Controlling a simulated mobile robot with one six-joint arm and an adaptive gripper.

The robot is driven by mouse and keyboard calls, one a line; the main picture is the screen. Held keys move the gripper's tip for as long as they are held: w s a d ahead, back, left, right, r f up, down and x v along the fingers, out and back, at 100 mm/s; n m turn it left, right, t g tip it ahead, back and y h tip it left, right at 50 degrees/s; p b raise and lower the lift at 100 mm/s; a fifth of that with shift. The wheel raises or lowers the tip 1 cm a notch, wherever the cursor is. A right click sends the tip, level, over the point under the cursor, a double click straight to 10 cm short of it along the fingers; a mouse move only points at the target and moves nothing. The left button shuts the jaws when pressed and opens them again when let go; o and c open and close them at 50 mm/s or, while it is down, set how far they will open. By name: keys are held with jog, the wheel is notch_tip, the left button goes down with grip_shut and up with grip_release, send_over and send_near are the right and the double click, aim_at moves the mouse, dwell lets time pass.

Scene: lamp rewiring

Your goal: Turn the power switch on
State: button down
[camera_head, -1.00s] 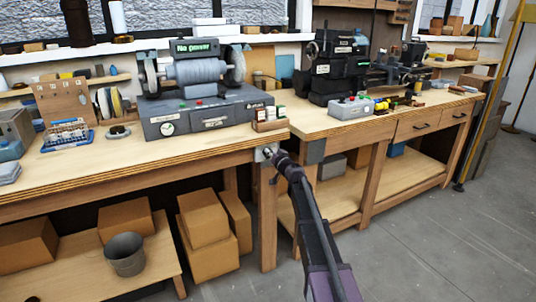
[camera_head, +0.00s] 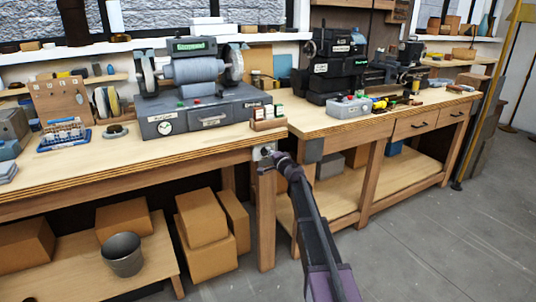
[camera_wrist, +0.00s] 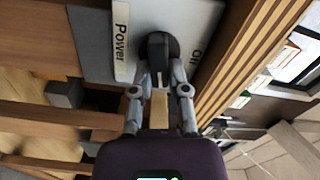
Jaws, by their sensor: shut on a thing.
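The power switch is a dark knob (camera_wrist: 160,44) on a pale plate (camera_wrist: 206,14) marked "Power", with a second, partly hidden label. The plate also shows in the head view (camera_head: 262,150), on the bench's front edge near the corner leg. My gripper (camera_wrist: 159,75) is shut on the knob, its two fingers on either side. In the head view my gripper (camera_head: 268,159) is at the plate and covers the knob. The grey machine (camera_head: 205,108) above has a lit green display (camera_head: 194,44) whose text is too small to read surely.
The wooden bench (camera_head: 130,165) edge runs just above my gripper. A small rack (camera_head: 268,125) stands on it near the corner. The grey floor (camera_head: 420,240) on the right is clear.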

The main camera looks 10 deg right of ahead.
jog(key=shift+s+f+m, duration=0.15)
jog(key=shift+f+m, duration=0.05)
jog(key=shift+m, duration=1.1)
jog(key=shift+a, duration=0.1)
jog(key=c, duration=0.6)
grip_release()
jog(key=shift+v, duration=6)
jog(key=shift+r, duration=0.1)
